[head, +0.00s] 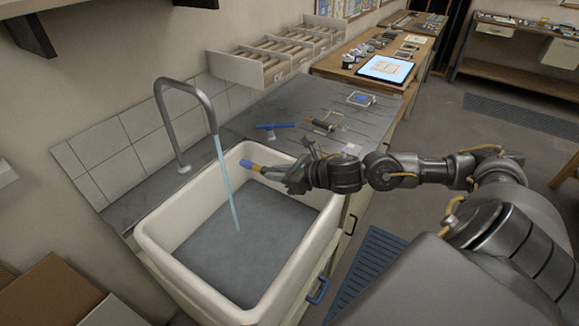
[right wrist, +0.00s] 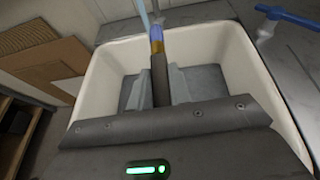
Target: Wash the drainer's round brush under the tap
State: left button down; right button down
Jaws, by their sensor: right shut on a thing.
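My right gripper (head: 279,174) is shut on the round brush (head: 247,164), which has a blue tip and a yellow-orange ferrule. The brush lies nearly level over the right side of the white sink (head: 150,243). In the right wrist view its dark handle (right wrist: 160,82) runs between the two fingers, tip pointing away. The grey gooseneck tap (head: 165,108) is running. Its water stream (head: 229,188) falls into the sink. In the head view the blue tip is a little right of the stream, apart from it. My left gripper is not in view.
On the grey drainer (head: 300,103) lie a blue squeegee-like tool (head: 275,126), a roller-like tool (head: 320,127) and several thin tools. Divided trays (head: 265,62) stand along the wall. Cardboard (head: 50,290) is at the lower left. The sink's raised rim surrounds the basin.

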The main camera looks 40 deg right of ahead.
aim_at(264, 171)
jog(key=w+a, duration=0.2)
jog(key=w, duration=0.1)
jog(key=shift+a+f, duration=0.2)
jog(key=shift+f, duration=0.2)
jog(key=shift+w+a+f, duration=0.15)
jog(key=shift+w+a, duration=0.35)
jog(key=shift+w, duration=0.05)
jog(key=shift+w+a+f, duration=0.15)
jog(key=shift+w+a, duration=0.35)
jog(key=shift+w+d+b, duration=0.15)
jog(key=shift+b, duration=0.2)
jog(key=shift+w+d, duration=0.3)
jog(key=shift+d, duration=0.05)
jog(key=shift+s+a, duration=0.1)
jog(key=shift+a, duration=0.05)
jog(key=shift+s+a+b, duration=0.35)
jog(key=shift+b, duration=0.05)
jog(key=shift+w+d, duration=0.1)
jog(key=shift+d, duration=0.05)
